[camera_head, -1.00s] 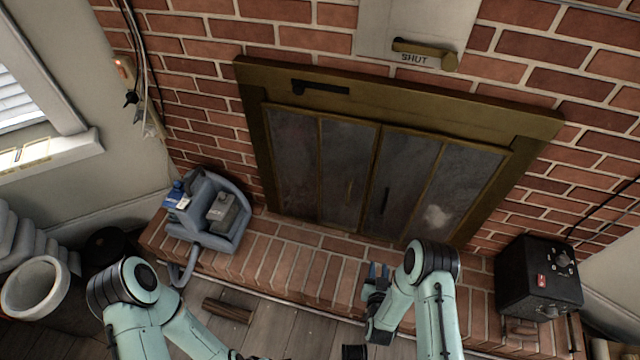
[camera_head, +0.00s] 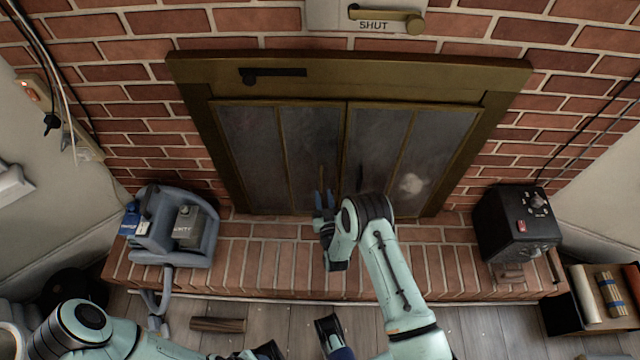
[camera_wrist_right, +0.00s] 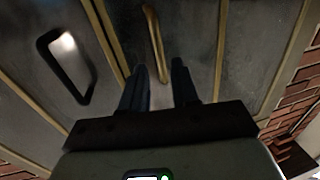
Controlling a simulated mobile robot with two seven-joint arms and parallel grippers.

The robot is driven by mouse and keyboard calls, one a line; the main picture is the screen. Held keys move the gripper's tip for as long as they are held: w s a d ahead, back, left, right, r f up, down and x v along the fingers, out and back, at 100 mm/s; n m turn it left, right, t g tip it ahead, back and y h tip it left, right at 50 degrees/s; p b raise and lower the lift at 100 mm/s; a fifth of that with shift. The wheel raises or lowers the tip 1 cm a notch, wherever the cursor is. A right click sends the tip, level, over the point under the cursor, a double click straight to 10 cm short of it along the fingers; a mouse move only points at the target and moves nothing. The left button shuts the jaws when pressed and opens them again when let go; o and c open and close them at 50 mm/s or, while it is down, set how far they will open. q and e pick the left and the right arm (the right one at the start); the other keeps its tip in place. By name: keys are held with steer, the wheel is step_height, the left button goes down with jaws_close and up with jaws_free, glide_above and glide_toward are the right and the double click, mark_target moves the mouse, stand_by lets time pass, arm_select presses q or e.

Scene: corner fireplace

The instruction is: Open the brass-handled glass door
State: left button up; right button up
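The fireplace's glass door panels stand closed in a brass frame (camera_head: 350,88). My right gripper (camera_head: 324,195) is open and empty just below the brass handle. In the wrist view the handle's lower end appears between its fingertips; contact cannot be told. My left gripper (camera_head: 335,342) is low, partly cut off.
A brick hearth (camera_head: 270,255) runs along the front. A grey-blue machine (camera_head: 190,225) with bottles stands on it at left, a black box (camera_head: 515,225) at right. A lever plate marked SHUT (camera_head: 375,15) is above. A small log (camera_head: 218,324) lies on the floor.

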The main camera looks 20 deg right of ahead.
mark_target(321, 185)
steer(key=x, duration=0.5)
steer(key=shift+w+b, duration=0.35)
steer(key=shift+w, duration=0.05)
jaws_close()
